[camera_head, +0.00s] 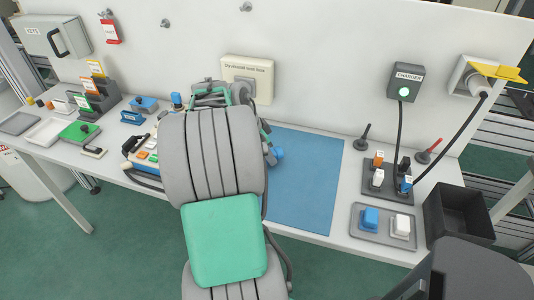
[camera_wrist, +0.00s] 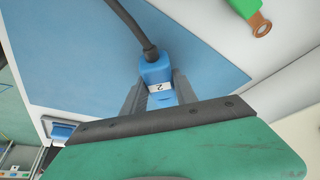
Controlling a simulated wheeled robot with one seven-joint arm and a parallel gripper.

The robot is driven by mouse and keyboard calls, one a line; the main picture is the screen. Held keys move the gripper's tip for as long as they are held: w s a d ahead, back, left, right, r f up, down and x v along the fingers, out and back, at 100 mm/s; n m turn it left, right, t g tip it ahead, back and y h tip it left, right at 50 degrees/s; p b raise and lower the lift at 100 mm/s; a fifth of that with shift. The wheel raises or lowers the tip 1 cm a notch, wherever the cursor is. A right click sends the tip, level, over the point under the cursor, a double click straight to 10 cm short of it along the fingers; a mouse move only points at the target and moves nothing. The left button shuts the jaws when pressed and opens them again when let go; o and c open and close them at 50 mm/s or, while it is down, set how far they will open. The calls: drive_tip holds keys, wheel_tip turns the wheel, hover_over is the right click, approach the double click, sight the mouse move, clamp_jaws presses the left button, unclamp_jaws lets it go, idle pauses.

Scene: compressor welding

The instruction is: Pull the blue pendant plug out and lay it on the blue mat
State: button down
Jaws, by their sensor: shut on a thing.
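The blue plug (camera_wrist: 156,72), with a white label reading 2 and a dark cable, is in the wrist view. My gripper (camera_wrist: 160,92) is shut on it, one grey finger on each side. The blue mat (camera_wrist: 120,40) lies behind the plug in that view; I cannot tell whether the plug touches it. In the head view the blue mat (camera_head: 305,180) lies on the table right of my arm, bare where it shows. The pendant (camera_head: 145,155) with coloured buttons is partly hidden left of my arm.
A wall box (camera_head: 248,78) stands behind my arm. Right of the mat are a charging rack (camera_head: 372,190) with plugs, a tray (camera_head: 385,236) with blue and white blocks, and a black bin (camera_head: 458,212). A green-handled copper lug (camera_wrist: 258,24) shows in the wrist view.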

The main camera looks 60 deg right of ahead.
drive_tip(key=shift+f+b, duration=0.5)
drive_tip(key=shift+f, duration=0.1)
drive_tip(key=c, duration=0.9)
unclamp_jaws()
drive_tip(key=v, duration=0.7)
drive_tip(key=shift+a+r+p, duration=0.1)
drive_tip(key=shift+r+p, duration=0.2)
drive_tip(key=shift+r, duration=0.1)
